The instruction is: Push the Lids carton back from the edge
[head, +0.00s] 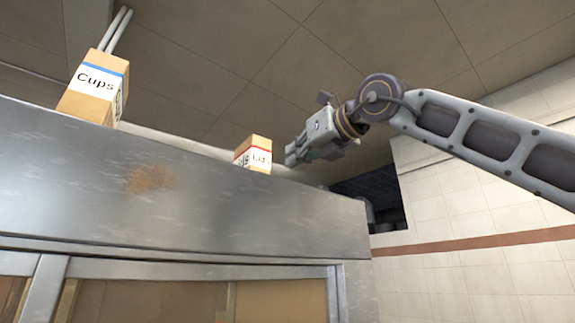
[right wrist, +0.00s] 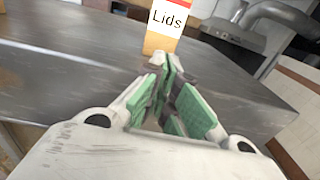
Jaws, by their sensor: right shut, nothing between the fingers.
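The Lids carton (head: 254,154) is a small tan box with a white label and red stripe. It stands upright on top of the steel cabinet (head: 200,190), near its right end in the head view. In the right wrist view the Lids carton (right wrist: 163,28) stands just beyond the fingertips, its top cut off by the frame. My right gripper (head: 292,156) is shut and empty, to the right of the carton in the head view. Its green-padded fingers (right wrist: 168,62) point towards the carton's lower part; whether they touch it I cannot tell. My left gripper is not in view.
A Cups carton (head: 95,86) stands on the cabinet top further left, close to its front edge. The ceiling is above. A tiled wall (head: 470,210) is at the right. Grey ductwork (right wrist: 275,20) shows beyond the cabinet in the right wrist view.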

